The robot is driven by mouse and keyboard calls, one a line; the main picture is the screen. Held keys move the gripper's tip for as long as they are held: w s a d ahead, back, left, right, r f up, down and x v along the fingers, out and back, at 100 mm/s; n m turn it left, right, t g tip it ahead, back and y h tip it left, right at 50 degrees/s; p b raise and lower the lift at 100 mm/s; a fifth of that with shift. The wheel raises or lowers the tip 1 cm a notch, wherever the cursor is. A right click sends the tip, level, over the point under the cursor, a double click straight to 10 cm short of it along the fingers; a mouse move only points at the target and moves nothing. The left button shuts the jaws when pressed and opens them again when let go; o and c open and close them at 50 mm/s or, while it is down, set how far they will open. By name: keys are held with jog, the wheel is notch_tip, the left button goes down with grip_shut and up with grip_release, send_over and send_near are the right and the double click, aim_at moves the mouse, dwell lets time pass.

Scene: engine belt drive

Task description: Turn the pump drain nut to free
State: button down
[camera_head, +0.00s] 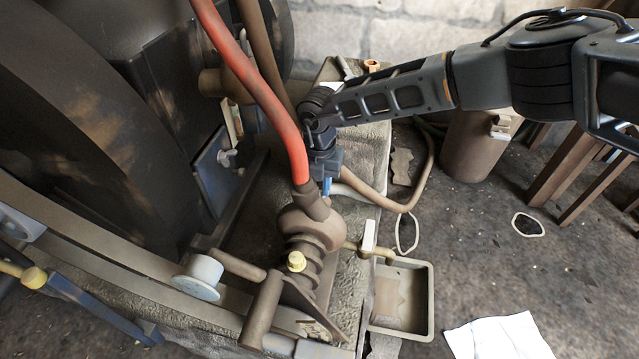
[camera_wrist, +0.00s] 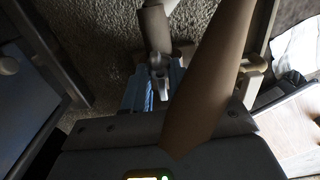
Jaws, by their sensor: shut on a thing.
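My gripper (camera_head: 327,187) points down behind the pump (camera_head: 312,228), and its blue fingers are partly hidden by the red hose in the head view. In the wrist view my gripper (camera_wrist: 157,86) has its two blue fingers on either side of a small grey metal fitting, which I take for the pump drain nut (camera_wrist: 159,72). The fingers are shut on it. The nut sits by the end of a brown cylindrical part (camera_wrist: 155,28). In the head view the nut is hidden. I cannot tell how far it is turned.
A red hose (camera_head: 262,95) runs down to the pump, close beside my gripper. A brown hose (camera_wrist: 215,70) crosses the wrist view next to the fingers. A tap with a white handle (camera_head: 370,236) stands over a shallow tray (camera_head: 430,290).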

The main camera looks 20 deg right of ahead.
jog(key=shift+r+n+p, duration=0.1)
jog(key=shift+n+p, duration=0.2)
jog(key=shift+p, duration=0.2)
jog(key=n+p, duration=0.2)
jog(key=p, duration=0.1)
jog(key=shift+r+n, duration=0.15)
jog(key=shift+n, duration=0.15)
jog(key=n+p, duration=0.4)
jog(key=n, duration=0.1)
jog(key=n+p, duration=0.1)
jog(key=n, duration=0.4)
jog(key=shift+f, duration=0.2)
jog(key=n, duration=0.4)
jog(key=shift+n+p, duration=0.3)
jog(key=shift+p, duration=0.1)
jog(key=c, duration=0.9)
grip_release()
jog(key=shift+f, duration=0.1)
jog(key=shift+c, duration=0.2)
